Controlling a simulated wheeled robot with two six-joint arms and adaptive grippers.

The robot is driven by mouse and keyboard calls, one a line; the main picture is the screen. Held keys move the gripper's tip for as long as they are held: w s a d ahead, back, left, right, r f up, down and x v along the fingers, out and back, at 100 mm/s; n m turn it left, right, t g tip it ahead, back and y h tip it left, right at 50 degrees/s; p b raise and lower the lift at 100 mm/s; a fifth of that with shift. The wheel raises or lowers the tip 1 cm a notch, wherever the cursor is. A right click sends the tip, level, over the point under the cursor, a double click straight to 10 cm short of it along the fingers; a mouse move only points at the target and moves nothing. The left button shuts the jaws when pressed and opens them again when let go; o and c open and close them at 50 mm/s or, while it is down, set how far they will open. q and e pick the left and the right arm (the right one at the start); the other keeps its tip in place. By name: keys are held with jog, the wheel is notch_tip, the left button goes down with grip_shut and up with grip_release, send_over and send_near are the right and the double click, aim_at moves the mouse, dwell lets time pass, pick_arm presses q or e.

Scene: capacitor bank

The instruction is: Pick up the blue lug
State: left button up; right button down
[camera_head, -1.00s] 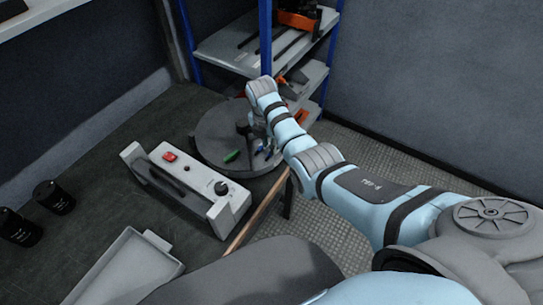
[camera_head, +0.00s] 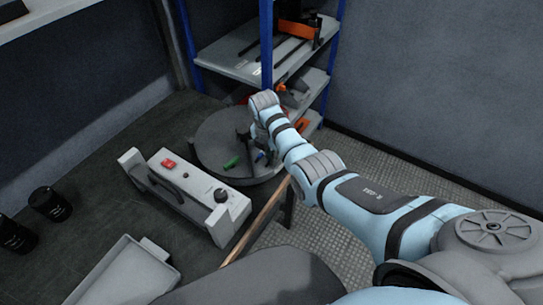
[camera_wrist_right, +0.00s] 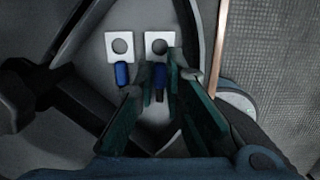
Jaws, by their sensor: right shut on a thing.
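Two lugs with pale square, holed plates and blue sleeves lie side by side in the right wrist view. The right-hand blue lug (camera_wrist_right: 159,72) is between the fingers of my right gripper (camera_wrist_right: 160,88), which is shut on its sleeve. The other blue lug (camera_wrist_right: 122,74) lies just left of the fingers. In the head view, my right gripper (camera_head: 262,146) is low over a round dark grey tray (camera_head: 212,150), with a bit of blue lug (camera_head: 259,156) beside it. I cannot tell whether the held lug is clear of the surface. My left gripper is out of view.
A green lug (camera_head: 231,162) lies on the round tray. A grey device with a red switch and black knob (camera_head: 185,190) stands in front. Black cylinders (camera_head: 50,203) and a pale tray (camera_head: 125,275) are at left. A blue-posted shelf (camera_head: 265,50) rises behind.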

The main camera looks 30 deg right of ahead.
notch_tip(320, 180, up, 19)
jog(key=p, duration=0.5)
jog(key=shift+r, duration=0.15)
